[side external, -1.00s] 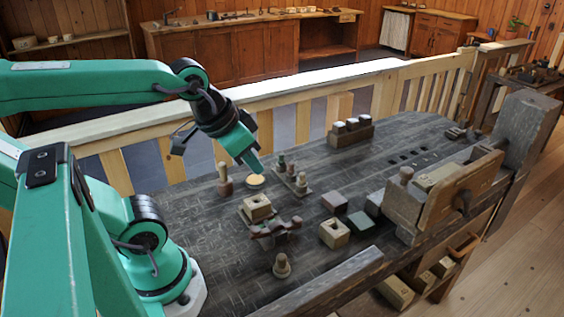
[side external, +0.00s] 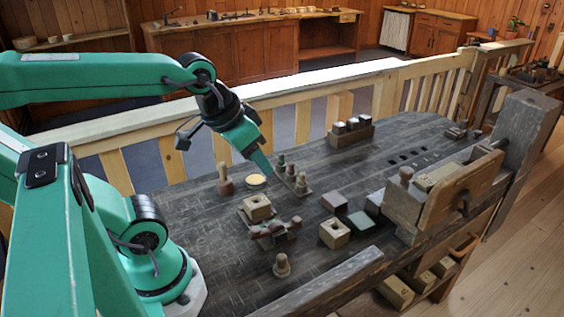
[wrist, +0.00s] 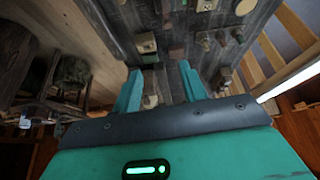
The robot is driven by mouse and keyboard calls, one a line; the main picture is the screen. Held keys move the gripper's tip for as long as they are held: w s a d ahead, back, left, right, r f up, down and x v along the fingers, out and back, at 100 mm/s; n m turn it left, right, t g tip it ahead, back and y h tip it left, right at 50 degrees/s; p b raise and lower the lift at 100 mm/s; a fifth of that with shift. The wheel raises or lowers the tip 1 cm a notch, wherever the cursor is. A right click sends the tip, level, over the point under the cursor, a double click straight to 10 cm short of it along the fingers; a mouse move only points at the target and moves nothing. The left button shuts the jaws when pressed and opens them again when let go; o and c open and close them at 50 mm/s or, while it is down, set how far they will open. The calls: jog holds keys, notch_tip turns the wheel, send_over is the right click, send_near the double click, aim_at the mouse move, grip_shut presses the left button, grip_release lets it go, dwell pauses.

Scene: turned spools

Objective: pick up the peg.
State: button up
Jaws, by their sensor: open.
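Several small upright turned pieces that could be the peg stand on the dark bench. One with a pale shaft and dark round base (side external: 224,180) stands at the left, beside a pale disc (side external: 255,181). A short knobbed one (side external: 281,266) stands near the front. A group of small pegs (side external: 300,183) stands on a narrow board just right of my gripper; I cannot tell which is the peg. My gripper (side external: 269,174) is above the bench between the disc and this board. In the wrist view my jaws (wrist: 160,70) are apart with nothing held.
A square pale block with a hole (side external: 257,208) and a small rack with reddish pieces (side external: 276,231) lie in front of my gripper. Another holed block (side external: 334,233), a green block (side external: 361,224) and a wooden vise (side external: 440,195) are to the right. A railing (side external: 330,100) runs behind.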

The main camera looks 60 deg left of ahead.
jog(key=w+a+r+n+g, duration=0.1)
jog(key=w+a+n, duration=0.35)
jog(key=w, duration=0.35)
jog(key=n+g, duration=0.4)
jog(key=n, duration=0.7)
send_over(281, 154)
jog(key=f, duration=1.4)
jog(key=shift+d+f, duration=0.25)
jog(key=shift+f, duration=0.05)
jog(key=shift+a+f, duration=0.4)
jog(key=shift+f, duration=1.3)
jog(key=shift+d+f, duration=0.15)
jog(key=shift+f, duration=2.5)
